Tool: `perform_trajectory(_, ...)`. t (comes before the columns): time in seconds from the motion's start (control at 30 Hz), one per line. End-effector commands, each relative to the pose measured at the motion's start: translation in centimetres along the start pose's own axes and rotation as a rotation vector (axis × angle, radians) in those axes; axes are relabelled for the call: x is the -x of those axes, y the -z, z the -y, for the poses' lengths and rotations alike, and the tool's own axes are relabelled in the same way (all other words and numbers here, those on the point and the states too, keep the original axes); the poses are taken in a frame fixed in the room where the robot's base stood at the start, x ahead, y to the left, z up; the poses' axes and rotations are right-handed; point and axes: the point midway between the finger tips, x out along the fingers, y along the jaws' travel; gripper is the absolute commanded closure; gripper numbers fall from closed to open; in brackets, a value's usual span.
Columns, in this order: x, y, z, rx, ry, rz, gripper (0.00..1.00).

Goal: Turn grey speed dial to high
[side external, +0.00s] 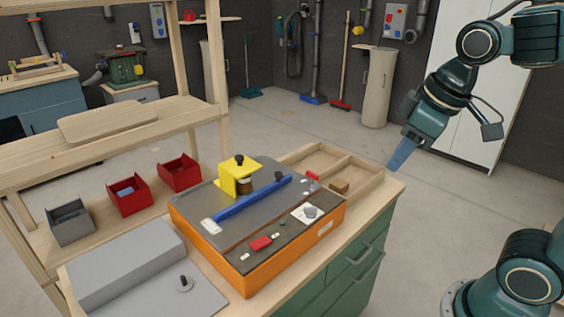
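The grey speed dial (310,212) sits on a white label plate at the right end of the dark front panel of an orange machine (245,279). The dial is small here, and I cannot read its markings or setting. My gripper (396,163) has blue fingers that point down and left. It is in the air, above and to the right of the dial and well apart from it. The fingers overlap from this angle, so their opening is hidden. I see nothing held in them.
A red switch (261,243) is on the same panel. A blue fence (253,198) and yellow guard (236,179) stand on the machine top. A wooden tray (352,180) with small blocks lies behind it. A grey box (130,262) is at left. Air between gripper and dial is clear.

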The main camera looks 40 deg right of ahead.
Motion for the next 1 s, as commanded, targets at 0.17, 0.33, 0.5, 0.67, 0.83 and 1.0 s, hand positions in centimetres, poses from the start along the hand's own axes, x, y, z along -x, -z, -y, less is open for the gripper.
perform_trajectory(0.17,-1.4,3.0,-0.8,0.109,0.018,0.065,0.68)
perform_trajectory(0.33,-3.2,5.7,-1.6,0.213,0.04,0.119,0.68)
perform_trajectory(0.5,-5.5,8.2,-2.3,0.317,0.068,0.173,0.68)
perform_trajectory(0.67,-8.0,10.3,-2.9,0.414,0.101,0.22,0.68)
perform_trajectory(0.83,-11.1,12.2,-3.5,0.514,0.139,0.266,0.68)
perform_trajectory(1.0,-13.8,13.5,-4.0,0.594,0.175,0.301,0.68)
